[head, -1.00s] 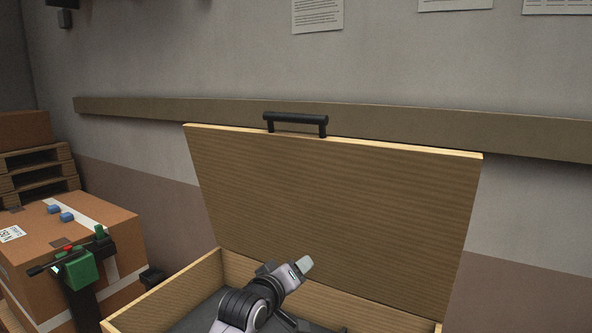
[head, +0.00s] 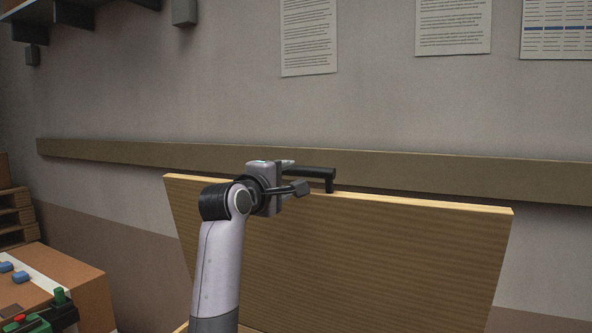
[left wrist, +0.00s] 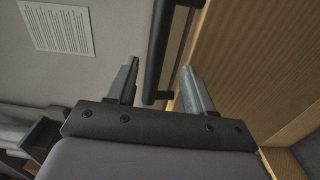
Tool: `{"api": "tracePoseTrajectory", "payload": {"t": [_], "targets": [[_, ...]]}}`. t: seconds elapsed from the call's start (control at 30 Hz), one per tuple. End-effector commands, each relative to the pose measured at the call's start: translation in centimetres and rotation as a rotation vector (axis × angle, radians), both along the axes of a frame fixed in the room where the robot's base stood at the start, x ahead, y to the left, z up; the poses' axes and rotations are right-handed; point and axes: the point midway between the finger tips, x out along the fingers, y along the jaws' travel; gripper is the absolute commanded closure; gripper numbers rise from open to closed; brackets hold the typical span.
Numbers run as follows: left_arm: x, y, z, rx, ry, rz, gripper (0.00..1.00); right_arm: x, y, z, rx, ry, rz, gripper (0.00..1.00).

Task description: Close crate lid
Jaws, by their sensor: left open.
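The wooden crate lid (head: 400,250) stands open, raised upright in front of the wall. A black bar handle (head: 318,172) is on its top edge, its left part hidden behind my left gripper (head: 296,176). The left gripper is open at the handle. In the left wrist view the black handle (left wrist: 158,50) runs between the two spread fingers of the gripper (left wrist: 160,88), and the lid (left wrist: 235,65) is on the right. The crate's box is almost wholly out of the head view. My right gripper is not in view.
A wooden rail (head: 420,170) runs along the wall just behind the lid. A cardboard box (head: 75,275) with a green and black tool (head: 45,315) stands at the lower left, with pallets (head: 15,215) behind it. Papers (head: 308,38) hang on the wall.

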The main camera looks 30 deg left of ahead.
Motion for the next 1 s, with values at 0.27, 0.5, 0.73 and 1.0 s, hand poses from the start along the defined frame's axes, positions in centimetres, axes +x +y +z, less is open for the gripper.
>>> {"api": "tracePoseTrajectory", "payload": {"t": [0.27,0.5,0.73,1.0], "targets": [[1.2,0.1,0.7,-0.014,-0.003,-0.002,0.48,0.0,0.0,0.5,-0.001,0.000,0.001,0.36],[4.0,0.2,0.7,-0.013,-0.003,-0.002,0.48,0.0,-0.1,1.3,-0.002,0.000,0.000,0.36],[6.1,0.4,0.7,-0.012,-0.004,-0.001,0.48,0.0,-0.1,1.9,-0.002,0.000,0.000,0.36],[7.1,0.4,0.6,-0.012,-0.005,-0.001,0.48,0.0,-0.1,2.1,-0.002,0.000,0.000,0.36]]}}
